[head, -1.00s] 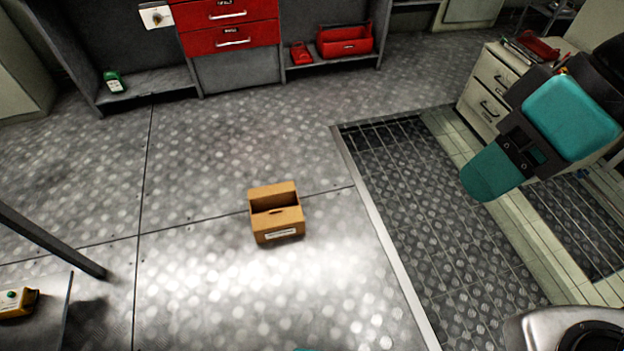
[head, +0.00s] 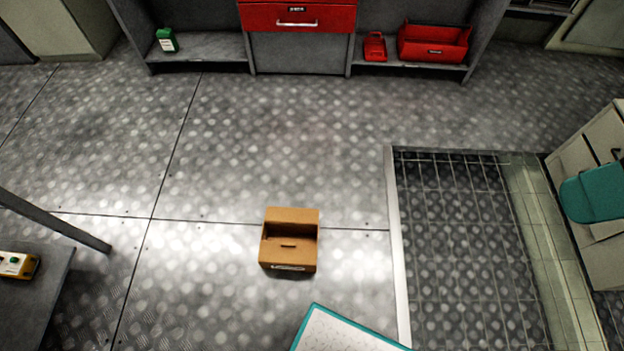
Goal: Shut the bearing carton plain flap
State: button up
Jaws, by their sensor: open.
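The bearing carton (head: 290,257) is a small brown cardboard box standing on the metal floor, a little below the middle of the head view. A panel with a dark slot covers the near part of its top. The plain far panel (head: 292,214) stands raised at the back, and a dark opening shows between the two. A white label is on the near wall.
A grated floor area with a raised pale edge (head: 398,255) lies to the carton's right. A grey table (head: 45,305) is at lower left.

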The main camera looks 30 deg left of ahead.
aim_at(273, 213)
jog(key=i, duration=3.6)
jog(key=u, duration=3.1)
